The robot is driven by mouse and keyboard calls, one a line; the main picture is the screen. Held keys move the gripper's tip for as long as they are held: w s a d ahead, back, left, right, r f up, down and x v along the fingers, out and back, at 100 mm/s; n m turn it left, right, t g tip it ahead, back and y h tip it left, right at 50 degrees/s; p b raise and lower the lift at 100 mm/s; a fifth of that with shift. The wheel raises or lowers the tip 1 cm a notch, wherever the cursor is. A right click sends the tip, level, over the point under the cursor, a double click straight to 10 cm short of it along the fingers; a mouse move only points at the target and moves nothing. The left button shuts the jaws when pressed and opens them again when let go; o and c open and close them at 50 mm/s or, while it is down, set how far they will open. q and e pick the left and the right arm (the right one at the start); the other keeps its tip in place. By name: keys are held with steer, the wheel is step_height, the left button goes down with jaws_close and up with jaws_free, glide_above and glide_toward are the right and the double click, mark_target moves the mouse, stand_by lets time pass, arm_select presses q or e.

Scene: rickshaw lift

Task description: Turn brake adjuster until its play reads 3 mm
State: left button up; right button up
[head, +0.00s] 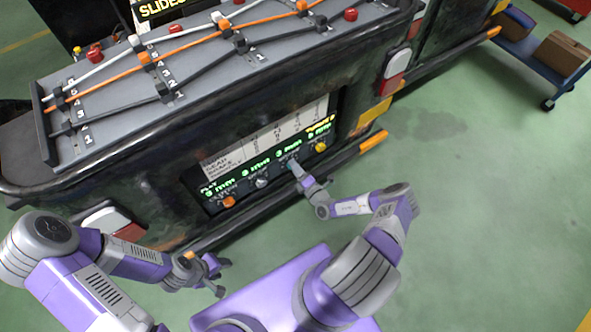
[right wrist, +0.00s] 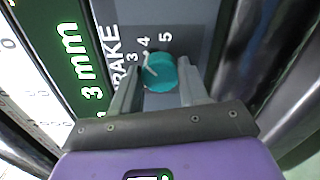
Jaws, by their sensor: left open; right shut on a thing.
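The brake adjuster is a teal knob (right wrist: 161,74) beside the word BRAKE (right wrist: 118,62) in the right wrist view. My right gripper (right wrist: 158,88) is shut on the teal knob, one finger on each side. In the head view my right gripper (head: 298,172) is at the panel and hides most of the knob. My left gripper (head: 217,275) is open and empty below the bumper.
The panel also has an orange knob (head: 229,202), a grey knob (head: 261,183) and a yellow knob (head: 320,147). Above is a grey slider board (head: 110,125) with cables. A dark bumper bar (head: 240,222) runs below the panel. A blue cart (head: 530,60) stands far right; green floor between is clear.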

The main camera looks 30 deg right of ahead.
steer(key=shift+m+b, duration=0.45)
steer(key=shift+m, duration=0.75)
steer(key=o, duration=1.1)
steer(key=shift+c, duration=0.2)
steer(key=s+p, duration=0.2)
steer(key=s, duration=0.5)
steer(key=shift+s+d, duration=0.3)
